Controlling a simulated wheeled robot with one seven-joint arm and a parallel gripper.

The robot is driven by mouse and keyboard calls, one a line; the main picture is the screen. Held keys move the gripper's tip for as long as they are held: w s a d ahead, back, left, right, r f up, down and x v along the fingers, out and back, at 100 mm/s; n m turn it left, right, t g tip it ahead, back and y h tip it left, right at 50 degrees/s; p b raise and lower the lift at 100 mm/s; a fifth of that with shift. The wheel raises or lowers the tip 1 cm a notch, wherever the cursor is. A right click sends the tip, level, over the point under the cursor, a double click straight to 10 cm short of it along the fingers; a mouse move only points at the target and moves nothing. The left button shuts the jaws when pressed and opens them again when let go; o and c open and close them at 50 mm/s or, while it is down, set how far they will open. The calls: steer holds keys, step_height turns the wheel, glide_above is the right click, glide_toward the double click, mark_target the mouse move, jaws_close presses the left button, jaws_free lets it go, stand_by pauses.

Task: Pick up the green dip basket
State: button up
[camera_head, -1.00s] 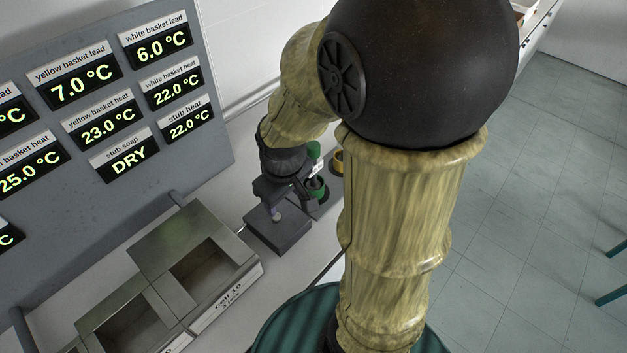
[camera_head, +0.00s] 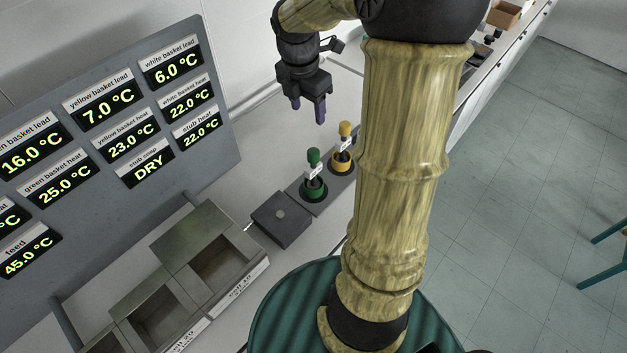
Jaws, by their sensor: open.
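The green dip basket (camera_head: 313,187) stands upright in a dark round seat on a grey holder on the bench, with a green knob on top and a small white tag. My gripper (camera_head: 308,111) is open and empty, with its two purple-grey fingers pointing down. In the picture it hangs above the green basket, raised clear of it and apart from it. A yellow basket (camera_head: 342,160) stands upright in the seat to the right of the green one. My arm hides part of the bench to the right.
A dark square block (camera_head: 281,219) with a small stub sits just left of the green basket. Metal bins (camera_head: 203,248) with open wells stand at lower left. A grey display board (camera_head: 107,120) rises behind them. Boxes (camera_head: 503,15) stand far right along the bench.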

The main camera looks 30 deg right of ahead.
mark_target(313, 151)
steer(key=shift+f, duration=0.15)
steer(key=f, duration=0.4)
steer(key=d+f+p, duration=0.1)
steer(key=f, duration=0.7)
steer(key=shift+w+d, duration=0.15)
steer(key=shift+w, duration=0.1)
steer(key=shift+p, duration=0.3)
steer(key=shift+w+d+f+p, duration=0.1)
steer(key=shift+f+p, duration=0.1)
steer(key=shift+f, duration=0.65)
steer(key=shift+d+f+p, duration=0.15)
steer(key=shift+f+p, duration=0.05)
steer(key=shift+f, duration=0.65)
steer(key=shift+w+d+f+p, duration=0.1)
steer(key=shift+f+p, duration=0.1)
steer(key=shift+f, duration=0.65)
steer(key=shift+s, duration=0.1)
jaws_close()
